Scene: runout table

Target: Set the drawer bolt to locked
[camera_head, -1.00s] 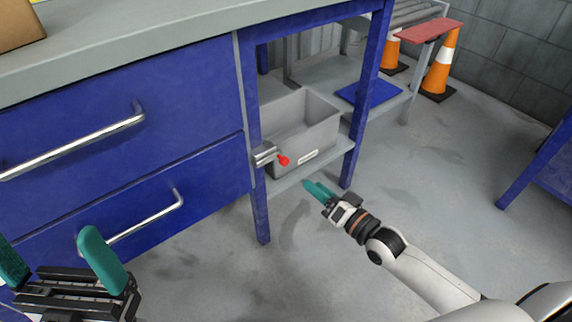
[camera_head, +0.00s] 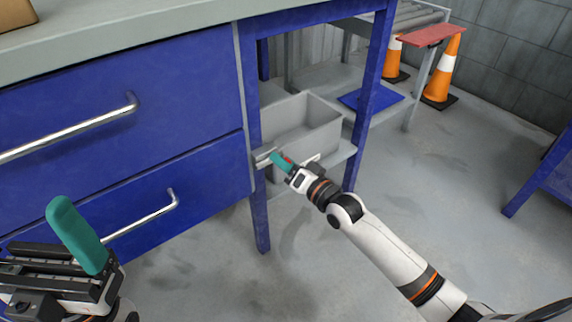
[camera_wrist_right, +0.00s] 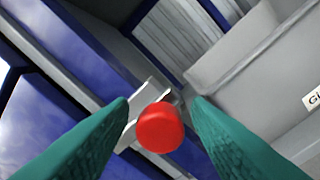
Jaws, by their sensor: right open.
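The drawer bolt (camera_head: 262,156) is a small metal fitting on the blue post beside the drawers. Its red knob (camera_wrist_right: 160,127) is between the two teal fingers in the right wrist view, with a gap to each finger visible. In the head view the right gripper (camera_head: 279,160) covers most of the knob. My right gripper is open around the knob. My left gripper (camera_head: 50,235) is at the lower left in front of the lower drawer; one teal finger shows clearly and the other is not visible, so its opening cannot be told.
Blue drawers with metal handles (camera_head: 70,130) fill the left. A grey bin (camera_head: 308,125) stands on the shelf right behind the bolt. A blue table leg (camera_head: 370,90) stands to its right. Orange cones (camera_head: 443,70) stand at the back; the floor in front is clear.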

